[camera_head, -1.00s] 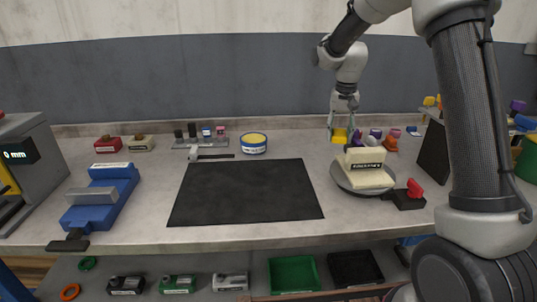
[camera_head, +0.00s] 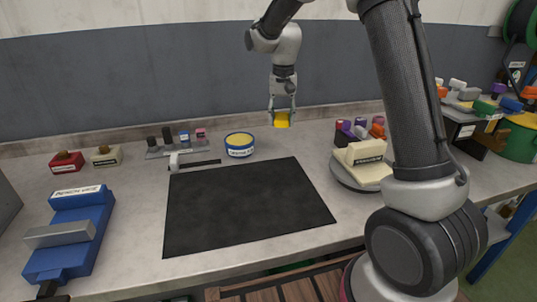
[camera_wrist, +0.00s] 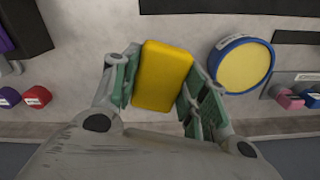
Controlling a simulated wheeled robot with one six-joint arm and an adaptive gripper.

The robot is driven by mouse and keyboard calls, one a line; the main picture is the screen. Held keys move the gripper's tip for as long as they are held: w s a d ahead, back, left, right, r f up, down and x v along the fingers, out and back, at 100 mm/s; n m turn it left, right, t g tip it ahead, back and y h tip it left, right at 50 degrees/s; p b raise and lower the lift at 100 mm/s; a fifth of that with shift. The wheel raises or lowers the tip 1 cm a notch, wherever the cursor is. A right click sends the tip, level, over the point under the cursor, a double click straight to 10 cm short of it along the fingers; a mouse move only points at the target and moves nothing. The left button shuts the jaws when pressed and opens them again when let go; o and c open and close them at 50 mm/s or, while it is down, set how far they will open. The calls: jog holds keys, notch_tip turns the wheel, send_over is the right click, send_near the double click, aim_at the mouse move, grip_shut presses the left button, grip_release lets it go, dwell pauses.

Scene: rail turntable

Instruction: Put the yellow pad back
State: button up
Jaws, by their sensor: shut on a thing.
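The yellow pad (camera_head: 282,120) is a small rounded block held in the air above the back of the workbench. My gripper (camera_head: 282,110) is shut on it, with the pad between its two fingers. In the wrist view the yellow pad (camera_wrist: 162,76) sits between the green-lined fingers of my gripper (camera_wrist: 158,82), slightly tilted. A round blue tin with a yellow top (camera_head: 239,145) stands on the bench to the left of the gripper. The same tin (camera_wrist: 242,65) shows right of the pad in the wrist view. Its label is too small to read surely.
A black mat (camera_head: 245,205) covers the middle bench and is bare. A turntable (camera_head: 350,178) with a cream block (camera_head: 362,160) stands at right, with several coloured pieces behind it. A blue vise (camera_head: 75,230) is at left. A small rack (camera_head: 170,150) stands at the back left.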

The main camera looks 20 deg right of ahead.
aim_at(271, 155)
jog(key=shift+s+a+r+m, duration=0.1)
jog(key=shift+s+a+m, duration=0.05)
jog(key=shift+a+m, duration=0.3)
jog(key=shift+s+a+r+m, duration=0.1)
jog(key=shift+s+a+m, duration=0.05)
jog(key=shift+a+m, duration=0.3)
jog(key=f+m, duration=0.3)
jog(key=m, duration=0.1)
jog(key=s+a+f+m, duration=0.1)
jog(key=f+m, duration=0.2)
jog(key=m, duration=0.1)
jog(key=a+f+m, duration=0.1)
jog(key=f+m, duration=0.3)
jog(key=shift+s+a+m, duration=0.25)
jog(key=shift+s+m, duration=0.05)
jog(key=shift+s, duration=0.1)
